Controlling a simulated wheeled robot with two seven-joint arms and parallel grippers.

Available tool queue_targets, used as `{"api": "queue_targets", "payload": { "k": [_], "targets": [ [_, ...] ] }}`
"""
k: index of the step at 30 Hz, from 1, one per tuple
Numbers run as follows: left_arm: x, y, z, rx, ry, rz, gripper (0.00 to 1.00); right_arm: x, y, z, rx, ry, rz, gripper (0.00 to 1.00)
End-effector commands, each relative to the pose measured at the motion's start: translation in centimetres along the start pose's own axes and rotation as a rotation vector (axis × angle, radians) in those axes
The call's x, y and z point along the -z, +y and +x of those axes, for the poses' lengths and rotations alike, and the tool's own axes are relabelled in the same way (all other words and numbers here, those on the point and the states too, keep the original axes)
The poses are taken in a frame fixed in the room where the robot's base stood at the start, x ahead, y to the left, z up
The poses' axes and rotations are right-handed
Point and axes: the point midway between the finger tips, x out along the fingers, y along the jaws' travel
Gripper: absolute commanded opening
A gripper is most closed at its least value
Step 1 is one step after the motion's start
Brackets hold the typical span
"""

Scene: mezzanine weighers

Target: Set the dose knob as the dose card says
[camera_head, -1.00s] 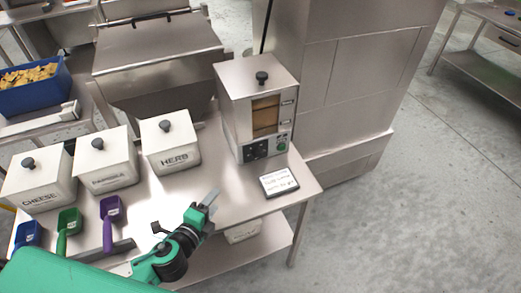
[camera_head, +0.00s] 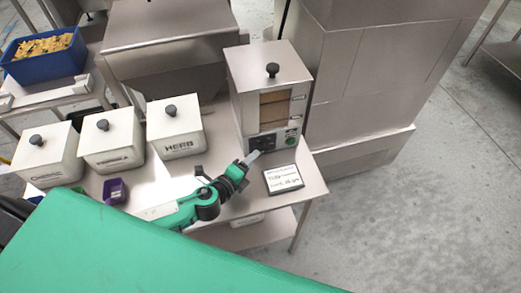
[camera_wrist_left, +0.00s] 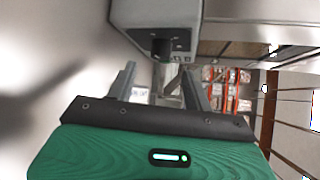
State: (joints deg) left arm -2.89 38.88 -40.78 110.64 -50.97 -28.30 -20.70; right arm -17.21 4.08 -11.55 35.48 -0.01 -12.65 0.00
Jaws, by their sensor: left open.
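The dispenser (camera_head: 243,98), a steel box with a window, stands at the back right of the table. My left gripper (camera_head: 254,156) is open, close in front of the panel. In the left wrist view a dark round knob (camera_wrist_left: 160,47) sticks out from the panel, just beyond and roughly between the open fingers (camera_wrist_left: 158,85). I cannot tell whether they touch it. My right gripper is not in view.
Three white lidded bins stand left of the dispenser; the herb bin (camera_head: 178,146) is nearest. A blue crate (camera_head: 42,70) is at the far left. The table's right edge is just past the card.

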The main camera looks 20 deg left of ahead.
Motion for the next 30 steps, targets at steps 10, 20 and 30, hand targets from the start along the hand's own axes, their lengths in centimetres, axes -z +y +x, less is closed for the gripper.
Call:
{"api": "queue_targets", "payload": {
  "k": [10, 20, 30],
  "targets": [
    [-0.1, -0.2, 5.0, 0.001, -0.001, -0.001, 0.52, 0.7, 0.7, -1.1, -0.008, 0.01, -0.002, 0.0],
    [0.0, 0.0, 6.0, 0.0, 0.0, 0.0, 0.52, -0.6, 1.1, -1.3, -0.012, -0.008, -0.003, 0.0],
    [0.0, 0.0, 6.0, 0.0, 0.0, -0.001, 0.08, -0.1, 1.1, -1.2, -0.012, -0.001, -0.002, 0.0]
  ]
}}
